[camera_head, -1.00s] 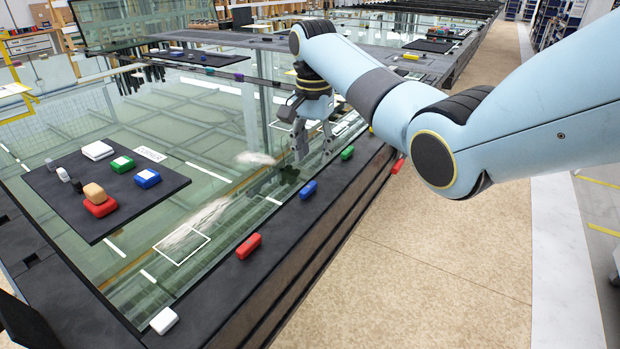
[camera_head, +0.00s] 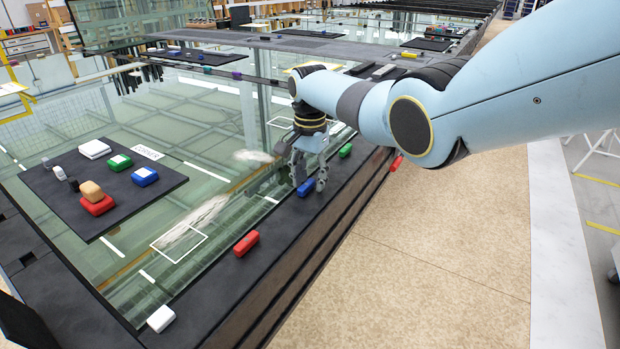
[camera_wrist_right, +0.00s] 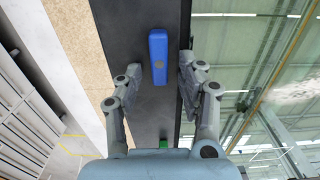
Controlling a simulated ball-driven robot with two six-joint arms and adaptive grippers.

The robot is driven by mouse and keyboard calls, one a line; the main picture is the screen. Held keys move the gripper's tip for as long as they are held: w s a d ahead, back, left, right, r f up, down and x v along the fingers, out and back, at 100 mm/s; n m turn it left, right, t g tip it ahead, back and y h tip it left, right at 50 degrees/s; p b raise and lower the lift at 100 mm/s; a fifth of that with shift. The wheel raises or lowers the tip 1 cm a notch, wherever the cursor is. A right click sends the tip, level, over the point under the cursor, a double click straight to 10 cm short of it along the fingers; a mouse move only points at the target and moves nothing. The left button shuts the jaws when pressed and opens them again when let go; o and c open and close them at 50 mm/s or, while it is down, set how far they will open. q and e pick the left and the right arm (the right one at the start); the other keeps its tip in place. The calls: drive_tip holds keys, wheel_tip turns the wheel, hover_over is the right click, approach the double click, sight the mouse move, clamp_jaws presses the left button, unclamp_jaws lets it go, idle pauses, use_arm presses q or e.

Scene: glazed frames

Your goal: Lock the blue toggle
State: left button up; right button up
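The blue toggle (camera_head: 305,188) is a small blue block on the dark frame edge of the near glazed panel. In the right wrist view the blue toggle (camera_wrist_right: 158,56) lies lengthwise along the dark strip, between and a little beyond the fingertips. My right gripper (camera_head: 308,184) is open above and around the toggle, its fingers pointing down and partly hiding it. The right wrist view shows both fingers of the gripper (camera_wrist_right: 160,75) spread, with gaps to the toggle. Whether they touch the frame cannot be told. My left gripper is not in view.
On the same frame edge are a red toggle (camera_head: 246,243), a green toggle (camera_head: 345,150) and a white block (camera_head: 161,319). A dark board (camera_head: 120,215) with several coloured blocks lies on the glass at left. Another red block (camera_head: 396,163) projects at the frame's outer side.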

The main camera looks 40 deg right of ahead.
clamp_jaws()
drive_tip(key=shift+n, duration=0.3)
drive_tip(key=n, duration=0.4)
drive_tip(key=shift+w+a+p, duration=0.2)
drive_tip(key=shift+w+p, duration=0.1)
drive_tip(key=n, duration=0.4)
drive_tip(key=shift+w+a+n, duration=0.2)
drive_tip(key=shift+a+n, duration=0.05)
drive_tip(key=shift+n, duration=0.15)
drive_tip(key=n, duration=0.4)
drive_tip(key=shift+a+r+n+p, duration=0.1)
drive_tip(key=shift+a+n+p, duration=0.2)
drive_tip(key=shift+p, duration=0.05)
drive_tip(key=shift+a+n, duration=0.15)
drive_tip(key=shift+n, duration=0.9)
drive_tip(key=shift+a+n, duration=0.15)
drive_tip(key=shift+n, duration=0.9)
